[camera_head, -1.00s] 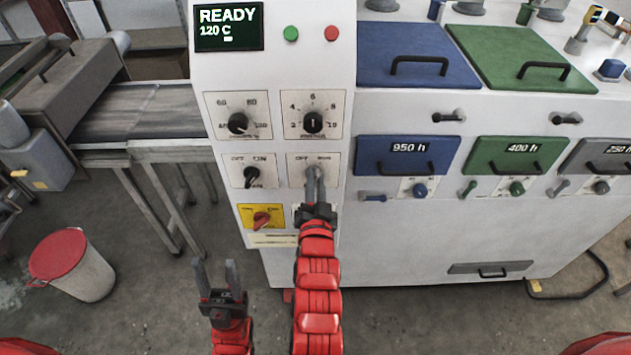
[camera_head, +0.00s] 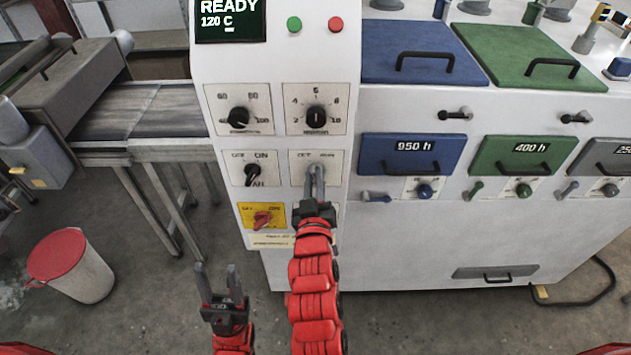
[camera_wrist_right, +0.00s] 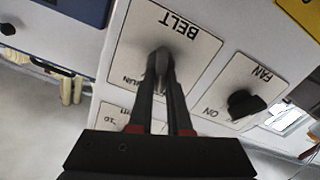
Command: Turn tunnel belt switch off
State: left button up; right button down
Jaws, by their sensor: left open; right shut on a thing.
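The belt switch sits on a white plate marked BELT (camera_wrist_right: 195,60) in the right wrist view, on the front of the white control panel. Its knob (camera_wrist_right: 160,62) is between the fingertips of my right gripper (camera_wrist_right: 160,85), which is shut on it. Which way the knob points is hard to tell. My left gripper (camera_head: 218,282) is open and empty, low in front of the machine.
The fan switch (camera_head: 252,173) is left of the belt switch, with a red switch on a yellow plate (camera_head: 262,217) below. Two dials sit above. A display (camera_head: 229,20) reads READY, 120 C. A red-lidded bin (camera_head: 70,265) stands on the floor at left.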

jog(key=shift+a+n, duration=0.1)
jog(key=shift+n, duration=0.8)
jog(key=c, duration=0.9)
grip_release()
jog(key=shift+o, duration=0.2)
